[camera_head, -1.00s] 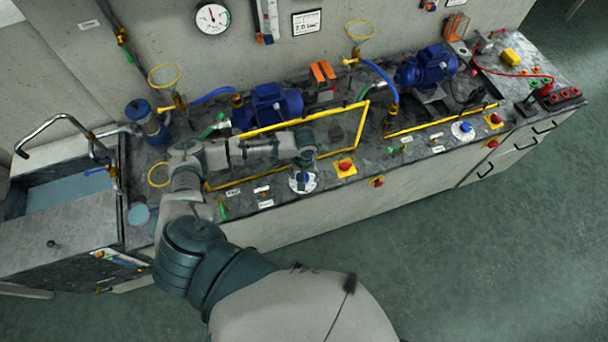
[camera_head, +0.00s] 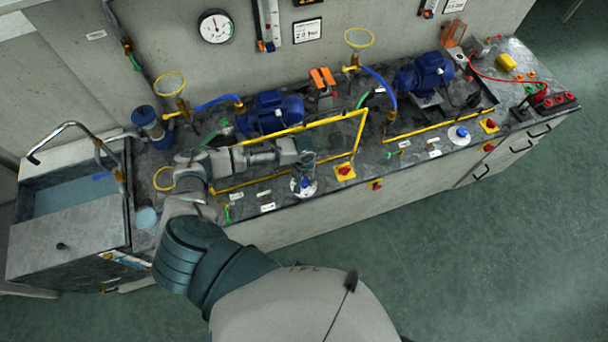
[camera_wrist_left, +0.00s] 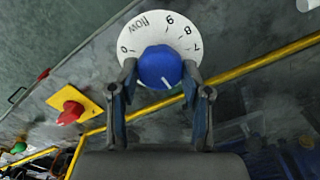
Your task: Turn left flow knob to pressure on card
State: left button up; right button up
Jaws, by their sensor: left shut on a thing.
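The left flow knob is a blue knob (camera_head: 304,183) on a round white dial plate (camera_head: 311,190) at the bench's front edge. In the left wrist view the blue knob (camera_wrist_left: 158,64) sits on the numbered dial (camera_wrist_left: 130,32); its white mark points down and slightly right. My left gripper (camera_wrist_left: 160,76) is shut on the knob, one finger on each side. In the head view my left gripper (camera_head: 304,167) is over the knob, partly hidden by its own wrist.
A red knob on a yellow plate (camera_head: 345,171) is right of the dial. A yellow frame (camera_head: 290,129) and a blue pump (camera_head: 270,112) are behind it. A second blue knob (camera_head: 461,131) is farther right. A sink (camera_head: 75,195) is at left. The floor in front is clear.

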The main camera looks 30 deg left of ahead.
aim_at(304, 180)
pick_arm(q)
jog(key=shift+a, duration=0.1)
jog(key=shift+s, duration=0.1)
jog(key=o, duration=1.2)
jog(key=shift+c, duration=0.2)
notch_tip(304, 180, up, 12)
jog(key=shift+f, duration=0.1)
